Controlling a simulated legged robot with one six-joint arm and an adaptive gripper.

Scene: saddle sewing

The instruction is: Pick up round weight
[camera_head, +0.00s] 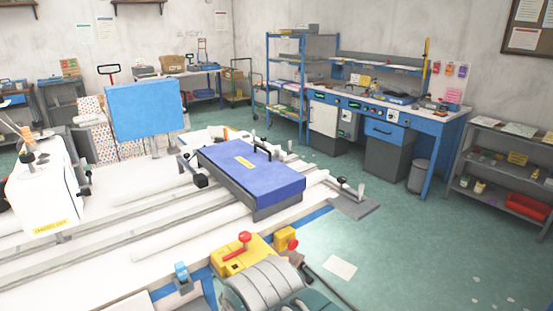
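I cannot clearly make out a round weight in this view. The nearest rounded thing is a grey, ribbed, drum-like shape (266,286) at the bottom centre, cut by the lower edge; I cannot tell what it is. A yellow block with a red knob (241,257) sits just behind it on the white worktable (130,195). A blue-topped box (250,172) with a black handle lies on the middle of the table. My gripper is not in view.
A white machine (45,185) stands at the left, near a blue panel (144,108). Blue shelving (268,85), a blue workbench (445,118), a grey bin (419,176) and a grey shelf (500,170) line the back and right. The green floor (410,245) at right is mostly clear.

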